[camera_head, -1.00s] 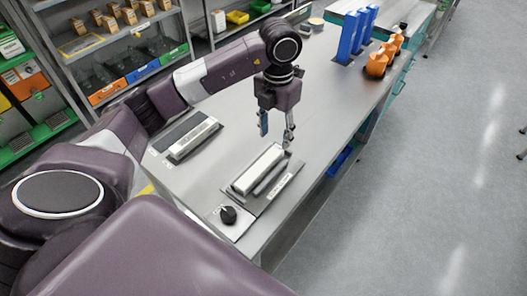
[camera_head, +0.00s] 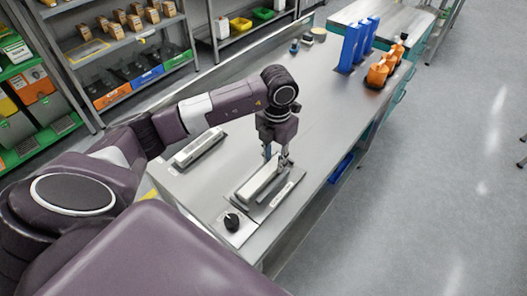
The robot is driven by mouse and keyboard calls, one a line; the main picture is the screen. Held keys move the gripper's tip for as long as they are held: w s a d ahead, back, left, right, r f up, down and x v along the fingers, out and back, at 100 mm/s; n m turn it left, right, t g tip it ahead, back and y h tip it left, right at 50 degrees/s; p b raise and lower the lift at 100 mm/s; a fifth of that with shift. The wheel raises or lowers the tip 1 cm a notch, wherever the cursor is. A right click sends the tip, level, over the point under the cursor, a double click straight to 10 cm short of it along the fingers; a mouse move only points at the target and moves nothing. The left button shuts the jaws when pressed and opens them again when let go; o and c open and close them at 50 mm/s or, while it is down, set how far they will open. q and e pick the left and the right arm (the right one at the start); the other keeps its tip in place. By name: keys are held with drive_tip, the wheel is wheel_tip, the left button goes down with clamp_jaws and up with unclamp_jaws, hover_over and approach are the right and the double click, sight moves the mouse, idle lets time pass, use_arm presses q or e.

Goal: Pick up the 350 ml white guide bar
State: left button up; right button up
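A white guide bar (camera_head: 257,184) lies on a metal holder plate (camera_head: 287,194) at the near part of the bench. A second white guide bar (camera_head: 197,149) lies on a dark holder to its left. Both holders have small labels that I cannot read, so I cannot tell which is 350 ml. My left gripper (camera_head: 276,160) points down at the far end of the nearer bar. Its fingers are close together there, and the bar's far end is partly hidden behind them. I cannot tell whether they grip it. My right gripper is out of view.
A black knob (camera_head: 232,221) sits on a plate at the near end of the bench (camera_head: 325,110). Blue upright parts (camera_head: 352,45) and orange parts (camera_head: 379,72) stand at the far right. Shelves with bins (camera_head: 128,85) line the back left. The bench middle is clear.

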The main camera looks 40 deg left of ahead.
use_arm(q)
clamp_jaws()
drive_tip(key=shift+r, duration=0.2)
